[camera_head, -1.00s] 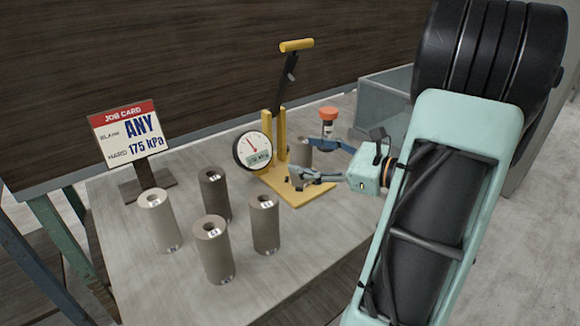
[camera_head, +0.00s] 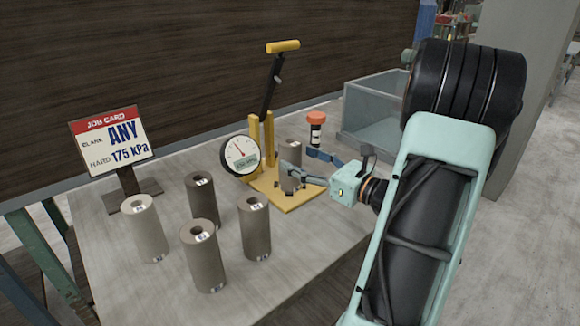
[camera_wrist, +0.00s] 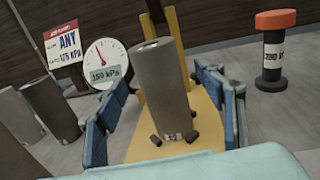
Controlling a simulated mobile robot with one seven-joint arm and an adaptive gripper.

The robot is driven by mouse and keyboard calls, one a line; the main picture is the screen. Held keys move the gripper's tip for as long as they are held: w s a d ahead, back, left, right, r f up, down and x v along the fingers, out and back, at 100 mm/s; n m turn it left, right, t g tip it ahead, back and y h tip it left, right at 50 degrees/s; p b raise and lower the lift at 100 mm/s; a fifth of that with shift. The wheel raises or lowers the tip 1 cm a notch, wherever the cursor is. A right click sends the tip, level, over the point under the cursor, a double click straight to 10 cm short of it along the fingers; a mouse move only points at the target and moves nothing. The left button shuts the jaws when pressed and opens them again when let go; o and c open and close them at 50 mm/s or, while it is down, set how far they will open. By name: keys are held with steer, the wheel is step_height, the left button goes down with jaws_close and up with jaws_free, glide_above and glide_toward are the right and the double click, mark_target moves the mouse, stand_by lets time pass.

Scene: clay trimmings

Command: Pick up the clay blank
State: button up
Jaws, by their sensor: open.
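A grey-brown clay blank (camera_head: 292,152), a cylinder with a hole in its top, stands upright on the yellow base of the press (camera_head: 304,199). It also shows in the middle of the wrist view (camera_wrist: 160,85), with small dark pegs around its foot. My gripper (camera_head: 299,163) is open at the blank. In the wrist view its blue fingers (camera_wrist: 163,105) are on either side of the blank, with gaps visible. Several other blanks stand on the table: a pale one (camera_head: 145,230) and darker ones (camera_head: 203,258), (camera_head: 254,228), (camera_head: 202,200).
The press's dial (camera_head: 241,156) reads 150 kPa in the wrist view. Its yellow-handled lever (camera_head: 283,47) stands raised. An orange-capped tool (camera_head: 316,130) stands behind my gripper. A grey bin (camera_head: 372,115) is at the back right. A job card (camera_head: 113,142) says ANY, 175 kPa.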

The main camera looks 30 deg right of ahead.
steer(key=x, duration=0.4)
steer(key=shift+a+f, duration=0.1)
steer(key=shift+f, duration=0.15)
steer(key=shift+c, duration=0.3)
steer(key=shift+r, duration=0.1)
jaws_close()
